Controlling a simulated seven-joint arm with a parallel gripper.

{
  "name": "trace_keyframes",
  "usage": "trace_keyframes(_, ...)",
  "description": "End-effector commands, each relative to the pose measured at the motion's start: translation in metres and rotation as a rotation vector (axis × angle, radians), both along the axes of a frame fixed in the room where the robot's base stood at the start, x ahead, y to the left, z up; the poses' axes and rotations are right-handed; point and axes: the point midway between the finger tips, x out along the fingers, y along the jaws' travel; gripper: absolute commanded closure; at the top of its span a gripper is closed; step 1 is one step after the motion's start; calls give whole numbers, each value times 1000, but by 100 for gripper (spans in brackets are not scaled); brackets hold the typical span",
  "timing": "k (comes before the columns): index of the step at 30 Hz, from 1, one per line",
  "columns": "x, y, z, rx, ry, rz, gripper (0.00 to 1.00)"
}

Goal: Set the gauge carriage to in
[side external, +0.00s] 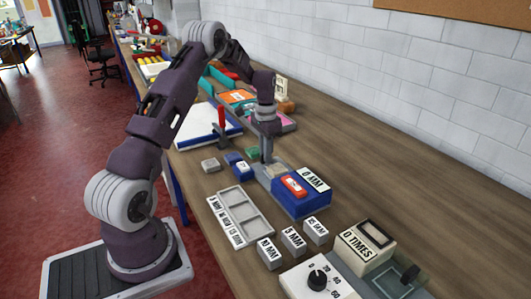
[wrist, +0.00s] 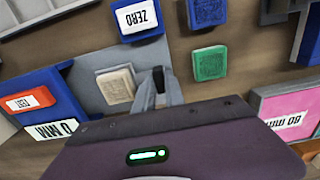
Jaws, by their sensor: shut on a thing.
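The gauge is a blue box (side external: 303,198) with a white "0 MM" label and a red-orange block on it, and a grey bed (side external: 262,172) at its back left. In the wrist view, the blue box (wrist: 48,112) is at left and the grey bed (wrist: 92,62) is beside it, with a beige square pad (wrist: 116,89). My gripper (side external: 266,158) points down at the bed's far end. In the wrist view, my gripper (wrist: 160,88) is shut on a small dark upright part, apparently the gauge carriage (wrist: 158,77). The fingers hide most of it.
Blue "ZERO" (wrist: 138,16) and green (wrist: 208,63) blocks lie near the gripper. A pink "80 MM" box (wrist: 290,112) is at right. In the side view, a grey tray (side external: 240,215), several labelled blocks and a "0 TIMES" box (side external: 366,243) stand in front. Bare table lies along the wall.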

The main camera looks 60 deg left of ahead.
Motion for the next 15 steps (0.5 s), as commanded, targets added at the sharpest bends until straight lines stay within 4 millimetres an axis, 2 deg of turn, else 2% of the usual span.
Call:
trace_keyframes(2,1,-12,1,-1,-1,-3,100)
trace_keyframes(9,1,-73,1,-1,-1,-6,100)
trace_keyframes(12,1,-91,1,-1,-1,-5,100)
trace_keyframes(15,1,-100,1,0,-3,-3,100)
